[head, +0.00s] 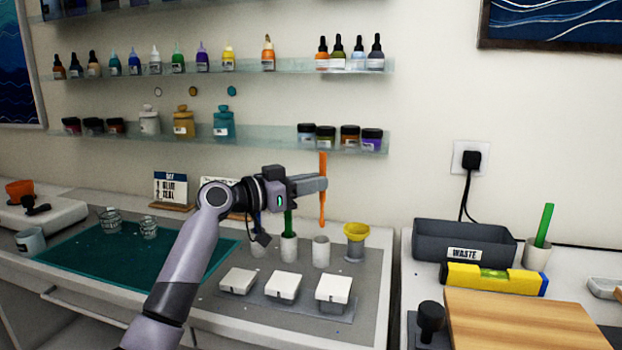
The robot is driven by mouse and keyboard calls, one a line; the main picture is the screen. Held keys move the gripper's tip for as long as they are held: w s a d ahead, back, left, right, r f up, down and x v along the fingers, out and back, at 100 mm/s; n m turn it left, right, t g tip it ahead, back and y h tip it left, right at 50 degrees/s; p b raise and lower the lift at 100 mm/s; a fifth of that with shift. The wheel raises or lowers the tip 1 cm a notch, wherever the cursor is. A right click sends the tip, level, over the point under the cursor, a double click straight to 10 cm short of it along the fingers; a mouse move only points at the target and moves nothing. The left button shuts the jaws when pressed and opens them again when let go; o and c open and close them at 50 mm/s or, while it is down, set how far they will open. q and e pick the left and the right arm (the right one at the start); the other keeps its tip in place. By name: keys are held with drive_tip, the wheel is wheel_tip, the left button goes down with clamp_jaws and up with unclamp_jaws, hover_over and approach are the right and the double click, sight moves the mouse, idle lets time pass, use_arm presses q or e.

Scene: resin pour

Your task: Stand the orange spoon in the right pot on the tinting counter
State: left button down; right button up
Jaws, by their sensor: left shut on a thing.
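My left gripper (318,184) is shut on the orange spoon (322,207) and holds it upright above the counter. The spoon's lower end appears directly above the right white pot (320,253), with a gap in the picture between them. That pot shows no spoon in it. The middle pot (289,250) holds a green spoon (288,224). The left pot (258,248) is partly hidden behind my gripper and arm. The tinting counter (376,270) has a grey mat under the pots. My right gripper is not in view.
A yellow-topped cup (356,240) stands just right of the right pot. Several white-lidded boxes (284,287) sit in front. Glass shelves (270,143) with jars hang behind. A waste bin (464,243) and a yellow level (494,279) are on the right counter.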

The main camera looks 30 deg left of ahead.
use_arm(q)
wheel_tip(320, 180, down, 6)
drive_tip(key=b, duration=0.5)
drive_tip(key=shift+f, duration=0.15)
drive_tip(key=c, duration=1)
unclamp_jaws()
